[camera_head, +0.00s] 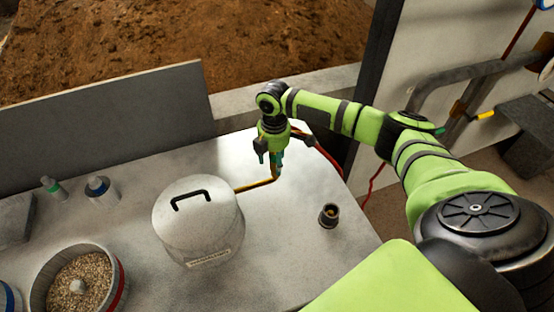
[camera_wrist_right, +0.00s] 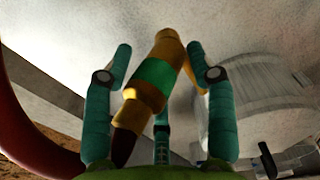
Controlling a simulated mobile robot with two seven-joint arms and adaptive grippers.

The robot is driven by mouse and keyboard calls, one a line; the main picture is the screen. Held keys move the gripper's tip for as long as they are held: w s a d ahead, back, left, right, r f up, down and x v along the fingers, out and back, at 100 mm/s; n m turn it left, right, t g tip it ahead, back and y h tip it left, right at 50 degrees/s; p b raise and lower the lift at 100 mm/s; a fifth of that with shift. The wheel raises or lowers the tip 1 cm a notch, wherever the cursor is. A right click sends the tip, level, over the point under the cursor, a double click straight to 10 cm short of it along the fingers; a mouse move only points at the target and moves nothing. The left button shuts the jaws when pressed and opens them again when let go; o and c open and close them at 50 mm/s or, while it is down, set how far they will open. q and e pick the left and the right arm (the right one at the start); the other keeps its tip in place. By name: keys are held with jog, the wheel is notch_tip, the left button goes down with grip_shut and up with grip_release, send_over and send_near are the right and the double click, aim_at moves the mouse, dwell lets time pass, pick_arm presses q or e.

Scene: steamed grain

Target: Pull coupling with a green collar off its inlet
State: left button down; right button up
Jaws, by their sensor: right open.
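The coupling (camera_wrist_right: 150,82) is a brass-coloured body with a green collar. In the right wrist view it lies tilted between the spread fingers of my right gripper (camera_wrist_right: 160,62). The fingers stand on both sides of it, and a gap shows at least on the left; I cannot tell if any finger touches it. In the head view my right gripper (camera_head: 271,158) points down over the end of a brass inlet pipe (camera_head: 256,186) and largely hides the coupling. The pipe runs to a lidded metal pot (camera_head: 197,222). My left gripper is not in view.
A red hose (camera_head: 328,158) runs from beside the gripper off the counter; it also shows in the right wrist view (camera_wrist_right: 30,130). A dark cup-like fitting (camera_head: 328,216) stands right of the pot. A grain bowl (camera_head: 121,281) and small bottles (camera_head: 53,187) stand left. The front counter is clear.

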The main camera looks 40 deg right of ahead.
jog(key=shift+s+f, duration=0.35)
jog(key=shift+f, duration=0.2)
grip_shut()
jog(key=shift+r+p, duration=0.15)
jog(key=shift+p, duration=0.15)
jog(key=shift+w+d+r+p, duration=0.1)
jog(key=shift+w+r+p, duration=0.15)
jog(key=shift+r+p, duration=0.35)
jog(key=shift+w+r+p, duration=0.2)
jog(key=shift+r+p, duration=0.25)
jog(key=shift+p, duration=0.2)
jog(key=shift+r+p, duration=0.35)
jog(key=shift+r, duration=0.1)
jog(key=shift+w+r+p, duration=0.1)
jog(key=shift+r+p, duration=0.25)
jog(key=shift+p, duration=0.15)
jog(key=shift+r+p, duration=1.2)
jog(key=shift+p, duration=0.15)
